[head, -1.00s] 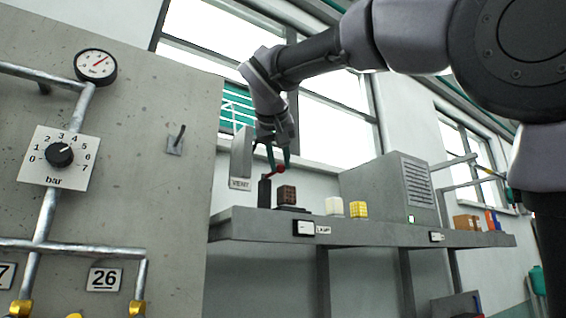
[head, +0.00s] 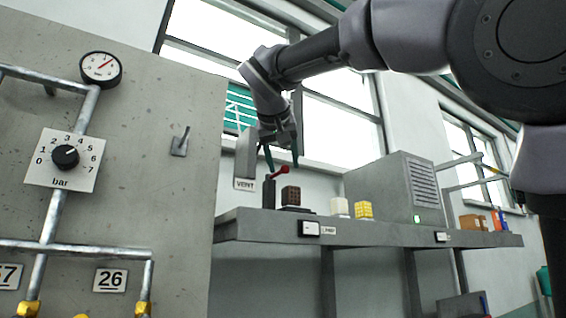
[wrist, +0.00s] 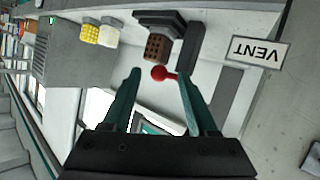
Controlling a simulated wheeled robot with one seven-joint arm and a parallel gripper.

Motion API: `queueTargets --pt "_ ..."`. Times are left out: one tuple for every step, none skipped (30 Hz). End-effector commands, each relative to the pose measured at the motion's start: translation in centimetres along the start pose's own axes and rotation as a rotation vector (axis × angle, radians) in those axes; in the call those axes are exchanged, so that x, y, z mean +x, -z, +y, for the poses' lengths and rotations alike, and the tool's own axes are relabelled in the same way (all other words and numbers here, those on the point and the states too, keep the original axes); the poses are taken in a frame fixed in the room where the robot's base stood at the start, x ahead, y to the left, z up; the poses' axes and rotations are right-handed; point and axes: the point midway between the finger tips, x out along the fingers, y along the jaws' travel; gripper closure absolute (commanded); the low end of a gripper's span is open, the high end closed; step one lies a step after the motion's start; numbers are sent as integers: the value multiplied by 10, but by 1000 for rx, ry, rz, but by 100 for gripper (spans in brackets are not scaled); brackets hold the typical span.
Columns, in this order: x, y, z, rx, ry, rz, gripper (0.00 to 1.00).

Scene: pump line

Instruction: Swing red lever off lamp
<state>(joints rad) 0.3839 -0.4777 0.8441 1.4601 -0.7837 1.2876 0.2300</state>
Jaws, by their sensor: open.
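The red lever (head: 277,173) is a short red arm with a round red knob, on a dark post (head: 268,194) near the shelf's left end. The knob points right, beside the top of a brown studded block on a dark base (head: 290,196); a blurred plate below seems to read LAMP (head: 327,230). My gripper (head: 282,164) is open, pointing down with green fingers either side of the knob. In the wrist view the red knob (wrist: 158,73) shows between the fingertips, and the right finger hides part of the arm. Contact cannot be told.
A VENT plate (head: 244,184) hangs left of the post. White (head: 339,207) and yellow (head: 364,209) blocks stand to the right on the grey shelf (head: 380,233). A grey louvred box (head: 385,185) has a small green light (head: 417,218). A gauge panel (head: 120,150) fills the left.

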Motion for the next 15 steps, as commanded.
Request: queueTargets --pt "-5 0 0 1 0 3 41" --pt "-9 1 0 1 0 3 41" --pt "-15 1 -1 0 1 5 41" --pt "-20 1 -1 0 1 5 41" --pt "-26 0 -1 1 1 4 41" --pt "-34 1 -1 1 1 5 41" --pt "-41 1 -1 1 1 5 41" --pt "-48 1 -1 1 1 6 41" --pt "-56 0 -1 1 2 4 41" --pt "-62 1 0 1 2 4 41" --pt "-68 1 0 2 1 4 41" --pt "-75 0 0 1 1 4 41" --pt "-80 0 0 1 1 4 41" --pt "-84 0 0 1 1 4 41" --pt "-90 0 0 1 1 2 41"
